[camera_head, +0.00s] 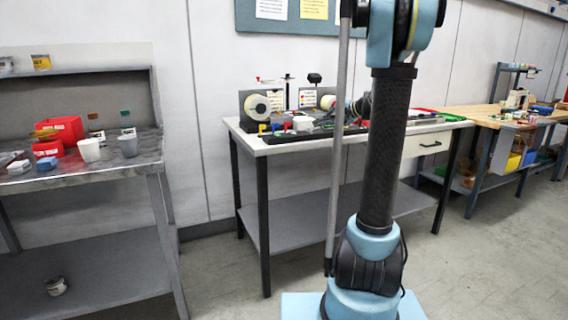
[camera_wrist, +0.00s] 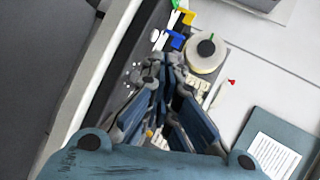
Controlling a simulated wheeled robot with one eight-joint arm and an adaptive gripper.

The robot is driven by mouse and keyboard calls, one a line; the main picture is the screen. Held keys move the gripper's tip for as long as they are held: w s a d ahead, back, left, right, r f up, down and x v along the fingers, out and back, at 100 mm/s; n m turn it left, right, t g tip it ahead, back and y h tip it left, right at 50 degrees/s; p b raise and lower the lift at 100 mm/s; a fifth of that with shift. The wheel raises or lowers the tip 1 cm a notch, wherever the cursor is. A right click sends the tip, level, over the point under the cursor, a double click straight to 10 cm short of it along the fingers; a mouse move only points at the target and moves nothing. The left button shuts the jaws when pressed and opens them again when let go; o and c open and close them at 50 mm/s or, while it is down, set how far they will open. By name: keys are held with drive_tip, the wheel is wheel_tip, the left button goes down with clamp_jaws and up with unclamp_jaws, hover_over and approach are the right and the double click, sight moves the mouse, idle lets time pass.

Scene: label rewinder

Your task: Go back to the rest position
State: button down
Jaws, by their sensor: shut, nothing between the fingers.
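My gripper (camera_wrist: 165,72) shows in the wrist view, shut and with nothing between its fingertips. In that view it is over the label rewinder, and I cannot tell its height above it. In the head view my arm hides part of the bench, and the gripper itself is not clearly seen there. The label rewinder (camera_head: 258,106) stands on the white-topped bench, with a pale label roll on its left side. The roll (camera_wrist: 205,50) also shows in the wrist view, beside blue, yellow and green levers.
The white-topped bench (camera_head: 280,146) has a drawer at its right. A grey metal table (camera_head: 100,166) at the left holds red bins (camera_head: 68,128) and white cups (camera_head: 89,150). A wooden workbench (camera_head: 478,114) stands at the far right. The floor between them is clear.

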drive_tip(key=s+a+f+n+g+h, duration=0.15)
drive_tip(key=s+f, duration=0.25)
drive_tip(key=s, duration=0.4)
drive_tip(key=s+a+f+n+g+h, duration=0.1)
drive_tip(key=s+f+h, duration=0.15)
drive_tip(key=s, duration=0.55)
drive_tip(key=s+a+f+n+g+h, duration=0.15)
drive_tip(key=s+f, duration=0.25)
drive_tip(key=s, duration=0.5)
drive_tip(key=s+d+f+n+g+h, duration=0.1)
drive_tip(key=s+d+f, duration=0.3)
drive_tip(key=s, duration=0.5)
drive_tip(key=s+d+f+n+h, duration=0.1)
drive_tip(key=s+d+f+h, duration=0.2)
drive_tip(key=s+f, duration=0.6)
drive_tip(key=shift+d+f+n+g+h, duration=0.3)
drive_tip(key=shift+d+g+h, duration=0.1)
drive_tip(key=shift+h, duration=0.15)
drive_tip(key=shift+s, duration=0.1)
